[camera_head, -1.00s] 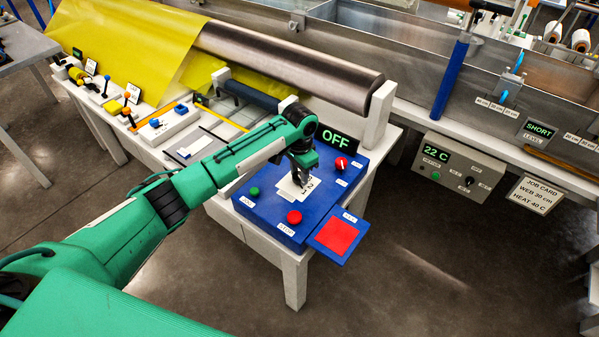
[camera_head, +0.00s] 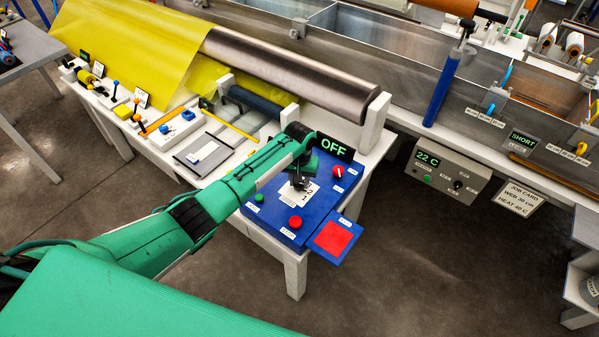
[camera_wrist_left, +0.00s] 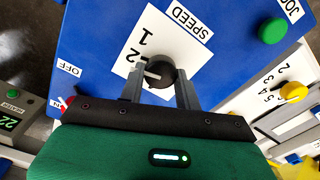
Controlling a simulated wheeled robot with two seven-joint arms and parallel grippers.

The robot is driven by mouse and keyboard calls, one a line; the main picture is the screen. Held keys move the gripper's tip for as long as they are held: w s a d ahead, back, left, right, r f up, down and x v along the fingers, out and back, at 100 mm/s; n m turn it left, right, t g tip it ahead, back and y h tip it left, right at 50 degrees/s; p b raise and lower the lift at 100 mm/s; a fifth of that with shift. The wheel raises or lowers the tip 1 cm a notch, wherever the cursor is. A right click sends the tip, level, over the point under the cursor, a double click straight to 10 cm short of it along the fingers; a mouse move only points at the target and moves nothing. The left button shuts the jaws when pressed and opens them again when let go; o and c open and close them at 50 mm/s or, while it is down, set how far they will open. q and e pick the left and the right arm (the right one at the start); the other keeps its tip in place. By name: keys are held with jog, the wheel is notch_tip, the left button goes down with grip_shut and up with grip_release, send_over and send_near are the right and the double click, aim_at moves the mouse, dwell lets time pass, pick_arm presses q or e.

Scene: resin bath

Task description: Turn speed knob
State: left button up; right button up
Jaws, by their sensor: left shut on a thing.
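The black speed knob (camera_wrist_left: 160,75) sits on a white dial plate (camera_wrist_left: 150,45) marked 1 and 2, beside a SPEED label on the blue control panel (camera_wrist_left: 90,30). A light pointer mark shows on the knob. My left gripper (camera_wrist_left: 160,85) is shut on the knob, one finger on each side of it. In the head view my left gripper (camera_head: 300,182) reaches down over the dial plate (camera_head: 290,199) and largely hides the knob. My right gripper is not in view.
The panel also carries a green button (camera_head: 258,198), a red button (camera_head: 295,222), a red-and-white switch (camera_head: 338,171) and a red pad (camera_head: 332,238). An OFF display (camera_head: 334,147) stands behind. A metal roller (camera_head: 290,70) and yellow sheet (camera_head: 140,50) lie beyond.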

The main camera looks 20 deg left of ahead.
pick_arm(q)
jog(key=n+p, duration=0.2)
jog(key=n, duration=0.1)
jog(key=n+p, duration=0.1)
jog(key=p, duration=0.1)
jog(key=shift+r+n, duration=0.3)
jog(key=shift+a+f+n+p, duration=0.1)
jog(key=shift+n+p, duration=0.7)
jog(key=shift+n, duration=0.4)
jog(key=shift+n+p, duration=0.65)
jog(key=shift+n, duration=0.75)
jog(key=shift+a+f, duration=0.1)
jog(key=o, duration=1)
jog(key=shift+c, duration=0.2)
notch_tip(320, 180, up, 14)
jog(key=b, duration=0.2)
